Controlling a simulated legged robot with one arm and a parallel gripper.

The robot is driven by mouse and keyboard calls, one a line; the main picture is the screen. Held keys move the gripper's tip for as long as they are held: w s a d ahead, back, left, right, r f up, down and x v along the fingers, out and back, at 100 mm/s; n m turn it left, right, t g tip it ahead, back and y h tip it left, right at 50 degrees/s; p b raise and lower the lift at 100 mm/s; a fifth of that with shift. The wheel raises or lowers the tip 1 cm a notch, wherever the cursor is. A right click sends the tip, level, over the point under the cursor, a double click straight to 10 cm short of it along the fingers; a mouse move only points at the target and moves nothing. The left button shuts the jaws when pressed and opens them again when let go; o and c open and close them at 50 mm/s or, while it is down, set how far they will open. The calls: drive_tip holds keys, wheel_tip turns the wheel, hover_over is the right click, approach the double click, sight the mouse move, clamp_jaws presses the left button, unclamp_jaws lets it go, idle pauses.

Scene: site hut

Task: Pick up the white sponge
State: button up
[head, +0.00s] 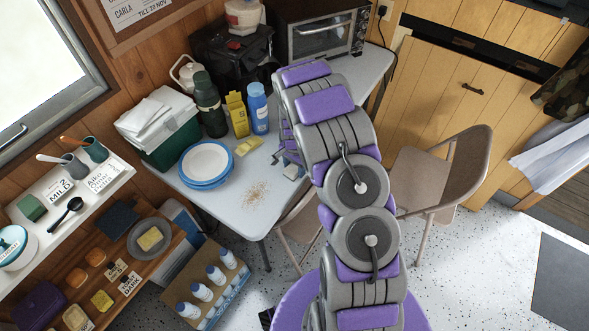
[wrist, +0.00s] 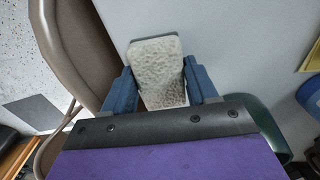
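The white sponge (wrist: 160,78), pale and rough, lies between the two blue fingers of my gripper (wrist: 157,66) in the wrist view. The fingers flank its long sides and look very close to it or touching; whether they press on it I cannot tell. In the head view my gripper (head: 287,158) is low at the right part of the table's front edge, beneath my arm. A small pale bit of the sponge (head: 293,172) shows there, mostly hidden by the gripper.
A chair (head: 440,172) stands right; another chair (wrist: 75,45) is close beside my gripper.

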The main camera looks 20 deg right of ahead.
sight(296, 168)
drive_tip(key=shift+d, duration=0.15)
drive_tip(key=c, duration=0.5)
drive_tip(key=shift+r, duration=0.1)
drive_tip(key=shift+r, duration=0.2)
drive_tip(key=r, duration=0.1)
drive_tip(key=r+p, duration=0.1)
drive_tip(key=r, duration=0.1)
drive_tip(key=shift+s+r+p, duration=0.1)
drive_tip(key=shift+s+p, duration=0.2)
drive_tip(key=shift+s, duration=0.05)
drive_tip(key=s+d+p, duration=0.1)
drive_tip(key=s, duration=0.4)
drive_tip(key=s+d+p, duration=0.1)
drive_tip(key=s, duration=0.4)
drive_tip(key=s+d+r, duration=0.1)
drive_tip(key=s, duration=0.4)
drive_tip(key=shift+d+r+p, duration=0.1)
drive_tip(key=shift+d+p, duration=0.15)
drive_tip(key=shift+p, duration=0.15)
